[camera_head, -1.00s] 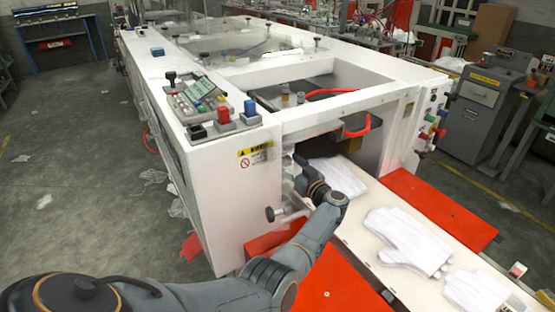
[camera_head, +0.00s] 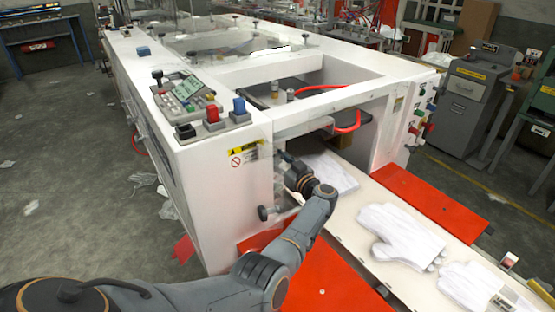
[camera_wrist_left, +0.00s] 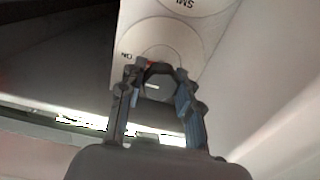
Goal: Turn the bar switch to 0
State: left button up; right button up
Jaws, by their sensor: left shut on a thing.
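The bar switch (camera_wrist_left: 160,80) is a dark knob on a pale panel (camera_wrist_left: 195,40) in the left wrist view. The panel carries round dials, with the letters "ON" beside the knob and a small red mark at its rim. My left gripper (camera_wrist_left: 157,84) is shut on the knob, with one finger on each side. In the head view, my left gripper (camera_head: 284,170) reaches into the machine's front opening, close to the inner side of its left wall. The switch is hidden there. The 0 mark cannot be made out. My right gripper is not in view.
The white machine (camera_head: 205,180) fills the middle, with a button console (camera_head: 190,100) on top and a small knob (camera_head: 264,213) beside the opening. White gloves (camera_head: 400,228) lie on the conveyor at right. Red plates (camera_head: 435,200) flank the belt.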

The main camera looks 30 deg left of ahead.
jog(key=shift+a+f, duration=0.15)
pick_arm(q)
jog(key=shift+f+n+b, duration=0.1)
jog(key=shift+n+b, duration=0.2)
jog(key=shift+n, duration=0.4)
jog(key=shift+n+b, duration=0.35)
jog(key=shift+n, duration=0.35)
jog(key=n+b, duration=0.1)
jog(key=n, duration=0.1)
jog(key=shift+n, duration=0.4)
jog(key=n+b, duration=0.2)
jog(key=n, duration=0.1)
jog(key=shift+s+f+n+b, duration=0.1)
jog(key=shift+f+n+b, duration=0.05)
jog(key=shift+n+b, duration=0.15)
jog(key=n+b, duration=0.4)
jog(key=n, duration=0.2)
jog(key=shift+a+n+b, duration=0.1)
jog(key=shift+n+b, duration=1)
jog(key=shift+n, duration=0.1)
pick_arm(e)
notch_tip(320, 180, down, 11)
pick_arm(q)
jog(key=shift+r+n, duration=0.2)
jog(key=shift+n, duration=0.1)
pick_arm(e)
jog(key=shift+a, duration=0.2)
